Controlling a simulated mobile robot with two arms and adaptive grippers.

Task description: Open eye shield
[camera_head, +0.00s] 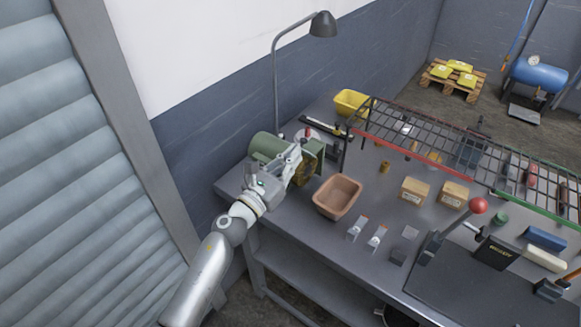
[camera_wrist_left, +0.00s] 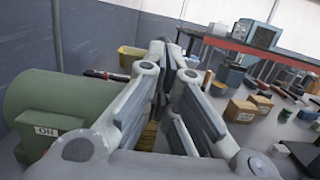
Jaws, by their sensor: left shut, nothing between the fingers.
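The green bench grinder (camera_head: 268,146) stands at the back left end of the workbench. A brownish wheel (camera_head: 306,170) shows at its right side. My left gripper (camera_head: 296,152) is at the front of the grinder, its fingers shut and empty, partly covering it. In the left wrist view, the green motor housing with an ON label (camera_wrist_left: 46,131) is left of my fingers (camera_wrist_left: 168,58). A yellowish wheel part (camera_wrist_left: 148,136) shows between and behind them. I cannot make out the eye shield; my gripper may hide it. My right gripper is not in view.
A brown bin (camera_head: 338,197) stands right of the grinder, near my left arm. A yellow bin (camera_head: 351,102) and a lamp (camera_head: 322,25) are behind. Small boxes (camera_head: 414,191), a wire rack (camera_head: 430,130) and a red-knobbed lever (camera_head: 478,205) occupy the bench to the right.

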